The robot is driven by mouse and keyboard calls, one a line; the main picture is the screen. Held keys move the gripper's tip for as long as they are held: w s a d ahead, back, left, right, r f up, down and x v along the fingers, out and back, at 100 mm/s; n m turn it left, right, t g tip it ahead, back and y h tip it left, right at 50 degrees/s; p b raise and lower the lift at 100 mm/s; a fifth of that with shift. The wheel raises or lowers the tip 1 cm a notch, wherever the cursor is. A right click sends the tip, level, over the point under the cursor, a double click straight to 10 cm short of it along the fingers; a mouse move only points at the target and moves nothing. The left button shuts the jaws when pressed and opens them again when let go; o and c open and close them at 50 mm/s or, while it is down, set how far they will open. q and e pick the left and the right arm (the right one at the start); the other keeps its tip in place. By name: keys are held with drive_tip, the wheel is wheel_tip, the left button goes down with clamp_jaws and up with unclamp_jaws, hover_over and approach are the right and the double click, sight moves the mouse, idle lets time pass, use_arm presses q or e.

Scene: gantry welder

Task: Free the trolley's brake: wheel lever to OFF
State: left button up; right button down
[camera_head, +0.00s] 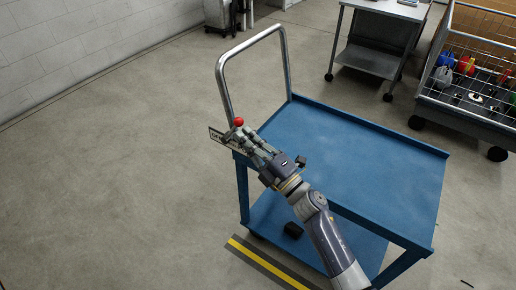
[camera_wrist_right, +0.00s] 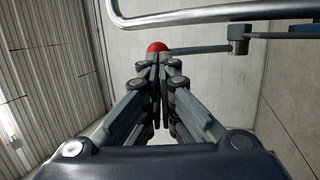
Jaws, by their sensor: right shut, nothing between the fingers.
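The blue trolley (camera_head: 350,150) stands in the middle of the head view, with a bent metal push handle (camera_head: 222,75) at its far left end. The brake lever's red knob (camera_head: 239,121) is at the trolley's left corner, beside a small label plate (camera_head: 216,135) whose text is partly hidden. In the right wrist view the red knob (camera_wrist_right: 157,47) shows just beyond my fingertips, with the lever bar (camera_wrist_right: 200,50) running right to a pivot. My right gripper (camera_head: 246,134) is shut and empty, its tips close to the knob; I cannot tell whether they touch. My left gripper is out of view.
A grey metal cart (camera_head: 372,62) stands behind the trolley. A wire-sided bin (camera_head: 470,110) with coloured items is at the right. A yellow-black floor stripe (camera_head: 268,264) lies in front of the trolley. The floor at left is clear.

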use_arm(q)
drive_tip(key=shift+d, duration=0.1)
use_arm(e)
drive_tip(key=shift+w+a+r, duration=0.1)
drive_tip(key=shift+w+a, duration=0.15)
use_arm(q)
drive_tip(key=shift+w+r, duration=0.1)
use_arm(e)
drive_tip(key=shift+r, duration=0.15)
drive_tip(key=shift+w+a, duration=0.1)
